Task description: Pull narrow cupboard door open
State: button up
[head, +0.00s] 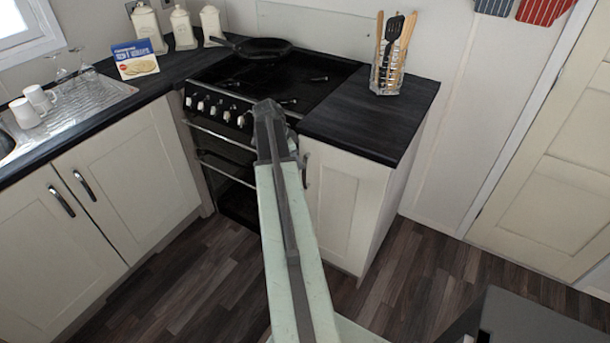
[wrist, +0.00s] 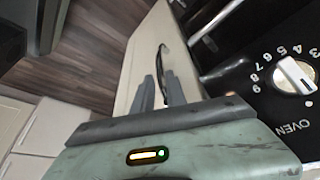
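The narrow cupboard door (head: 337,205) is a cream panel under the short dark worktop, right of the oven. It looks closed. Its dark bar handle (head: 305,171) is near the door's left edge, just right of my arm. In the wrist view the cream door (wrist: 150,45) lies ahead and the curved handle (wrist: 164,58) shows at the fingertips. My gripper (wrist: 160,82) is open, with a gap between its two grey fingers. The handle is close to and partly between them; I cannot tell whether they touch it. My arm hides part of the oven front in the head view.
The black oven (head: 225,155) stands left of the cupboard; its knob (wrist: 294,76) is close by in the wrist view. A utensil holder (head: 390,72) stands on the worktop (head: 360,115). Open wooden floor (head: 405,275) lies in front of and right of the cupboard.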

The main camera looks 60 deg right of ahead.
aim_at(304, 174)
jog(key=b+x, duration=0.7)
jog(key=shift+f, duration=0.4)
jog(key=shift+r, duration=0.1)
grip_shut()
dwell(0.7)
